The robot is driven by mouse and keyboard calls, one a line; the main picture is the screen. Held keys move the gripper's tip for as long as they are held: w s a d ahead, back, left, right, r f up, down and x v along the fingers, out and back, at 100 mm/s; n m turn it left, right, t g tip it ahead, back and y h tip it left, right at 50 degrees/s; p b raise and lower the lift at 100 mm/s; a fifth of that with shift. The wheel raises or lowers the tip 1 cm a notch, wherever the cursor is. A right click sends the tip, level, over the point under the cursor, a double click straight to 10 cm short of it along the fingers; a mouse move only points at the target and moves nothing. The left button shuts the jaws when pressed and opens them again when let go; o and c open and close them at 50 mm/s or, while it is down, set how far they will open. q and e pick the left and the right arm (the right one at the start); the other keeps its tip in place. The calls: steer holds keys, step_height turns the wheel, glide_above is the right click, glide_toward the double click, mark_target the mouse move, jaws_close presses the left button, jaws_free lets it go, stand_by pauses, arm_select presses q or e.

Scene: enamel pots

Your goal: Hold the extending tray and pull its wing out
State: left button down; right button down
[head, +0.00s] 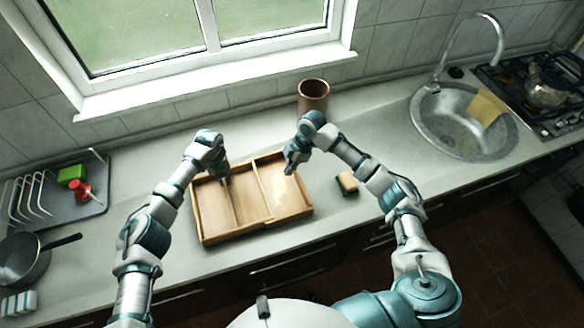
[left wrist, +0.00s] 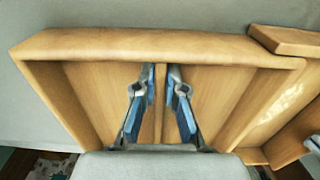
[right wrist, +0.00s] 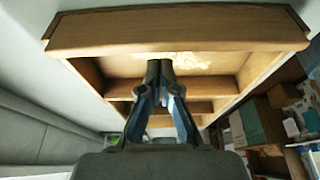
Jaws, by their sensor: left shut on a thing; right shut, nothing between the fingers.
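The wooden extending tray (head: 238,233) lies on the counter in front of me, its front wall toward me. Its wing (head: 287,198) is the section at the right end and shows beside the main body. My left gripper (head: 228,180) is down inside the main body. In the left wrist view its fingers (left wrist: 159,85) are shut on the thin divider (left wrist: 159,110), one on each side. My right gripper (head: 290,170) is over the wing near its far right side. In the right wrist view its fingertips (right wrist: 160,66) are together and empty, close to the wing's end wall (right wrist: 180,32).
A brown cylindrical pot (head: 313,96) stands behind the tray. A dish rack (head: 60,190) and a pan (head: 25,257) are at the left, a sink (head: 450,130) at the right. Counter right of the wing is mostly clear.

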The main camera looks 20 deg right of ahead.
mark_target(298, 174)
steer(key=shift+a+r, duration=0.25)
steer(key=shift+a, duration=0.4)
steer(key=shift+a+r, duration=0.25)
steer(key=shift+a, duration=0.35)
steer(key=c, duration=1.9)
jaws_free()
steer(key=v, duration=0.8)
steer(key=shift+d, duration=0.1)
steer(key=o, duration=0.4)
steer(key=shift+d+r, duration=0.1)
steer(key=shift+r, duration=0.2)
steer(key=o, duration=0.3)
steer(key=shift+r+n, duration=0.1)
steer(key=shift+n, duration=0.4)
steer(key=n+h, duration=0.1)
steer(key=n, duration=0.4)
steer(key=s+d+n+h, duration=0.1)
steer(key=n, duration=0.5)
steer(key=d+f+n+h, duration=0.1)
steer(key=n, duration=0.5)
steer(key=shift+s+f+h, duration=0.15)
steer(key=shift+s+h, duration=0.15)
steer(key=shift+h, duration=0.1)
step_height(298, 174, down, 11)
steer(key=shift+f, duration=0.25)
